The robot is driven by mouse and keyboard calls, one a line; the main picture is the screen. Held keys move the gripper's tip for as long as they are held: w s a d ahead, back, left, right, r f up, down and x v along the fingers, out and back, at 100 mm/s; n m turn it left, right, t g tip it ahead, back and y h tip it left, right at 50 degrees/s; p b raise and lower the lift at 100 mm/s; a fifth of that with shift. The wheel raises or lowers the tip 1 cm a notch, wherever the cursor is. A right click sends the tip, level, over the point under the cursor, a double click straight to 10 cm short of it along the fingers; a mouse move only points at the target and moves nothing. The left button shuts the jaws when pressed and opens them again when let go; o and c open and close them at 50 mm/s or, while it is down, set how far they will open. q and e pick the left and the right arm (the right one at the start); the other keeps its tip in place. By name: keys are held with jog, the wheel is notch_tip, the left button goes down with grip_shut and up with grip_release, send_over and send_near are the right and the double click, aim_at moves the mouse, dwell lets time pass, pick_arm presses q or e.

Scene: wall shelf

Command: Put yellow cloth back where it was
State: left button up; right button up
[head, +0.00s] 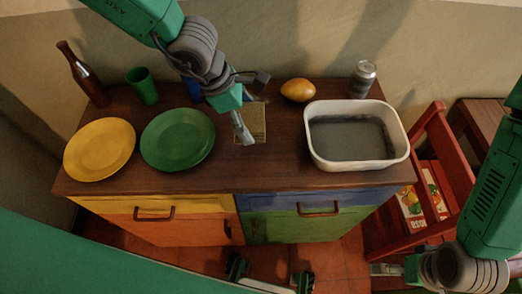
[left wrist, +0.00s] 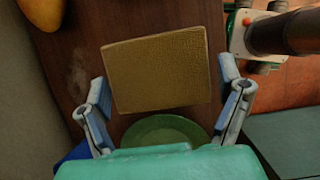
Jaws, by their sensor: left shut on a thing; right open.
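The yellow cloth (head: 252,120) is a flat, square, dull yellow piece over the middle of the cabinet top, right of the green plate. In the left wrist view the cloth (left wrist: 160,70) lies flat between the two fingers. My left gripper (head: 242,133) reaches down from the top and is shut on the cloth. I cannot tell whether the cloth touches the wood. My right gripper (head: 388,269) is low at the right, beside the cabinet near the red chair, open and empty, away from the cloth.
A yellow plate (head: 99,149), green plate (head: 178,139), green cup (head: 142,86) and brown bottle (head: 82,73) stand at left. A yellow-orange fruit (head: 298,90), grey can (head: 362,79) and white basin (head: 357,166) are at right. A red chair (head: 440,150) stands beside the cabinet. The front middle is clear.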

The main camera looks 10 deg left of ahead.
pick_arm(q)
jog(key=b, duration=0.2)
send_over(253, 153)
jog(key=a, duration=0.1)
jog(key=f, duration=0.7)
jog(key=shift+s+a, duration=0.1)
jog(key=shift+s, duration=0.1)
jog(key=shift+f+b, duration=0.8)
jog(key=shift+f, duration=1.2)
jog(key=o, duration=0.9)
jog(key=shift+c, duration=0.2)
jog(key=p+v, duration=0.4)
jog(key=v, duration=0.8)
jog(key=shift+p, duration=0.4)
